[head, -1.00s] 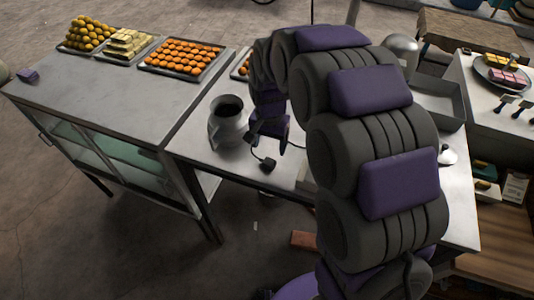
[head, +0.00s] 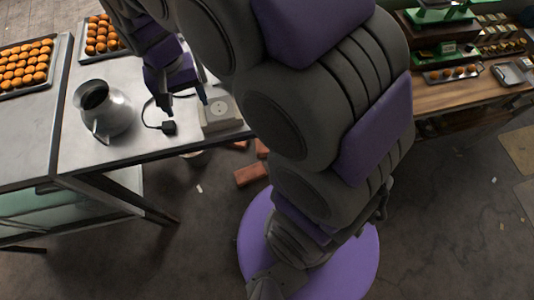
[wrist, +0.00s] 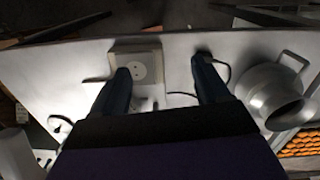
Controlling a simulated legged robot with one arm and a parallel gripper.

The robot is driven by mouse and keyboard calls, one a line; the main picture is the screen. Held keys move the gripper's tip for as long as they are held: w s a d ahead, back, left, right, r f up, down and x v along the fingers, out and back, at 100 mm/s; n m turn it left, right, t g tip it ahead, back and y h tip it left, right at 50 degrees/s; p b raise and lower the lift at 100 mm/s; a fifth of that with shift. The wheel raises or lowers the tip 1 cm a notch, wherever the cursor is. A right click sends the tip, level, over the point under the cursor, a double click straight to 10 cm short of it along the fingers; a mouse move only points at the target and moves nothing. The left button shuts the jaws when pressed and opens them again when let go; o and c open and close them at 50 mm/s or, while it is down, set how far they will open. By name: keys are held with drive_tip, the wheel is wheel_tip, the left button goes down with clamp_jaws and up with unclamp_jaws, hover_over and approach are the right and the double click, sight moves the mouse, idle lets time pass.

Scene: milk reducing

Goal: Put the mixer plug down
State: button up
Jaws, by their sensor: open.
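The black mixer plug (head: 168,127) lies on the metal table near its front edge, with its cord curving back behind it. It sits between the metal jug (head: 110,118) and a pale socket box (head: 222,122). My gripper (head: 183,98) is open and empty above the table, just behind the plug in the head view. In the wrist view, my gripper's fingers (wrist: 160,70) are spread wide. The socket box (wrist: 150,66) shows by the left fingertip. The dark cord (wrist: 222,66) runs beside the right fingertip, which partly hides the plug area. The mixer is not clearly visible.
The jug (wrist: 268,96) stands close to the right finger in the wrist view. Trays of orange pastries (head: 25,68) lie at the left. A wooden bench (head: 470,88) with scales stands at the right. Bricks (head: 250,174) lie on the floor.

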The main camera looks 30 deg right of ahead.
drive_tip(key=s+d+n, duration=0.1)
drive_tip(key=s+d, duration=0.2)
drive_tip(key=s, duration=0.8)
drive_tip(key=s+d+n+g, duration=0.1)
drive_tip(key=s+d, duration=0.3)
drive_tip(key=s, duration=0.7)
drive_tip(key=shift+s+d+n, duration=0.25)
drive_tip(key=shift+s+n, duration=0.05)
drive_tip(key=shift+s, duration=0.05)
wheel_tip(320, 180, down, 10)
drive_tip(key=b, duration=0.9)
drive_tip(key=shift+r+b, duration=0.2)
drive_tip(key=shift+b, duration=0.1)
